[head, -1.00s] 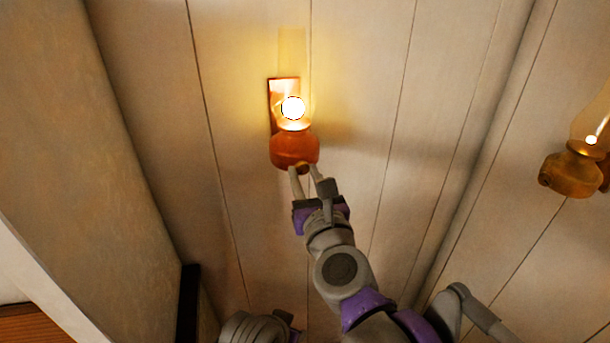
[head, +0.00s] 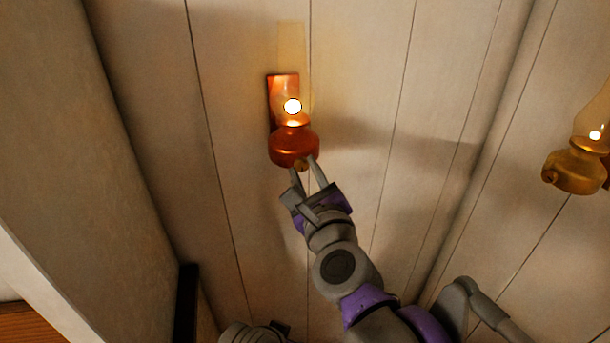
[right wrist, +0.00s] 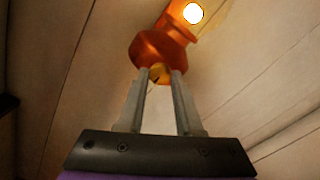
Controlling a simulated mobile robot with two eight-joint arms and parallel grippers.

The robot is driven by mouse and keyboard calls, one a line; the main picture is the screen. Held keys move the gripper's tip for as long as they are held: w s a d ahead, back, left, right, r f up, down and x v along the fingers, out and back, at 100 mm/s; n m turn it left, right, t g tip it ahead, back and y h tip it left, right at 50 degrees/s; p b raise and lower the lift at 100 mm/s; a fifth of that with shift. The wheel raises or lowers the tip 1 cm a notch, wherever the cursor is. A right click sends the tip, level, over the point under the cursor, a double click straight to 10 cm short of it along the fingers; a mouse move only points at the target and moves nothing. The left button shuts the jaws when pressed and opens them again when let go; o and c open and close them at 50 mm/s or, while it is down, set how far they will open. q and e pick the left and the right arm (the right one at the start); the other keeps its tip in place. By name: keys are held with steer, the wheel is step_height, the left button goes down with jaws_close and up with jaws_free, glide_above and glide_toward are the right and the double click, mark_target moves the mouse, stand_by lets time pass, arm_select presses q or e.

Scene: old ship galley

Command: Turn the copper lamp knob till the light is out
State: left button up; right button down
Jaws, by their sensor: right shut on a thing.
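The copper lamp (head: 294,146) hangs on the plank wall in the upper middle of the head view. Its light (head: 292,106) is lit, with a small bright glow in the glass chimney. In the right wrist view the lamp (right wrist: 163,52) is just beyond the fingertips. Its brass-coloured knob (right wrist: 159,75) sits at the bottom front of the lamp body. My right gripper (head: 304,167) is shut on the knob, one finger on each side; it also shows in the right wrist view (right wrist: 160,80). My left gripper is not clearly in view.
A second, brass lamp (head: 574,170) with a small light hangs on the wall at the right edge. A wall corner runs between the two lamps. A side wall (head: 70,150) stands at the left. The planks around the copper lamp are bare.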

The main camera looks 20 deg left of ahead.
steer(key=n+b, duration=0.1)
steer(key=n, duration=0.3)
steer(key=shift+n, duration=0.3)
steer(key=n+b, duration=0.2)
steer(key=n, duration=0.2)
steer(key=shift+n, duration=0.3)
steer(key=n+b, duration=0.1)
steer(key=n, duration=0.2)
steer(key=shift+n, duration=0.3)
steer(key=n, duration=0.3)
steer(key=shift+r+n+b, duration=0.15)
steer(key=shift+n+b, duration=0.2)
steer(key=shift+n, duration=0.05)
steer(key=n, duration=0.4)
steer(key=n+b, duration=0.1)
steer(key=n, duration=0.4)
steer(key=shift+n, duration=0.4)
steer(key=n, duration=0.5)
arm_select(q)
steer(key=s+f, duration=0.3)
steer(key=f, duration=0.5)
steer(key=shift+f+g, duration=0.2)
steer(key=shift+g, duration=0.1)
arm_select(e)
steer(key=shift+s+a+n, duration=0.1)
steer(key=shift+n, duration=2.4)
